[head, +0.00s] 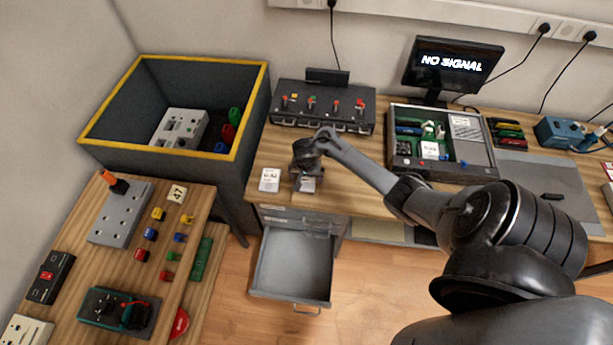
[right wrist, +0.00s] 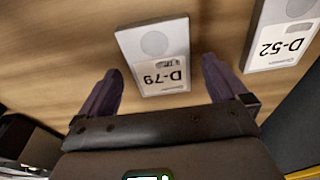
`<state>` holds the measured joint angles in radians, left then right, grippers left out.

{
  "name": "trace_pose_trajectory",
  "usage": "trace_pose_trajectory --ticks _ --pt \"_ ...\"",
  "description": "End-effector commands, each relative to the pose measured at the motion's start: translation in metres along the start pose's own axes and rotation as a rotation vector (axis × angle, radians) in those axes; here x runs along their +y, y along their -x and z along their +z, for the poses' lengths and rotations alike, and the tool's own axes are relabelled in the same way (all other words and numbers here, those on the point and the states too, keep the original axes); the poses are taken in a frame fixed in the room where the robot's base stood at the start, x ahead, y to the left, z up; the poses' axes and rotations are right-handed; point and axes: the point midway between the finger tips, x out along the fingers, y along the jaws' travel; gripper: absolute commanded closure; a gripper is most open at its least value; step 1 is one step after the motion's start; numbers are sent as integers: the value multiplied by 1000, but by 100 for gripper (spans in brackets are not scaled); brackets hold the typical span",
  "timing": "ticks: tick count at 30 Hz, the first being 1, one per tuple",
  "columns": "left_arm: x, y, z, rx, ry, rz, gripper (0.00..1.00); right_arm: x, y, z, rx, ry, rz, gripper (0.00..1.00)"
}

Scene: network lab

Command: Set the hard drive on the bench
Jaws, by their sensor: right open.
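A silver hard drive with a white label reading D-79 (right wrist: 157,45) lies flat on the wooden bench (head: 370,197). In the head view it shows partly, below my right gripper (head: 307,175), which hides the rest of it. My right gripper is open, pointing down. In the right wrist view its two dark fingers (right wrist: 163,88) stand on either side of the D-79 drive's near end, with gaps visible. A second hard drive, labelled D-52 (right wrist: 281,38), lies beside it on the bench; it shows in the head view (head: 269,180) to the left. My left gripper is not in view.
An open, empty-looking drawer (head: 291,268) juts out below the bench front. A switch panel (head: 322,110) stands behind the gripper. An open computer case (head: 480,168) is to the right, a yellow-rimmed bin (head: 245,113) to the left. A side table (head: 70,268) holds small parts.

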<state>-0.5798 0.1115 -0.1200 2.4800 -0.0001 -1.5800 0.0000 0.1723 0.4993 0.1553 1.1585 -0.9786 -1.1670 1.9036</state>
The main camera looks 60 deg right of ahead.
Motion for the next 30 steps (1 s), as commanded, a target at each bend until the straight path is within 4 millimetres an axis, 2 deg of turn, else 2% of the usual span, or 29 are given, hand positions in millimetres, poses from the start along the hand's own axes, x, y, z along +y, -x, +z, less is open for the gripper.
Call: trace_pose_trajectory --ticks 13,18,22,26,30 --pt "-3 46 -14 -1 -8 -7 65 -1 81 0 -1 -1 -4 1" --pt "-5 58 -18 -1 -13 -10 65 -1 103 0 -1 -1 -3 1" --pt "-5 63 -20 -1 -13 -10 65 0 112 2 3 9 -2 1" --pt "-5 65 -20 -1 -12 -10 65 0 116 13 32 93 2 1" --pt "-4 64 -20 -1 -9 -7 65 0 124 44 92 302 3 1"
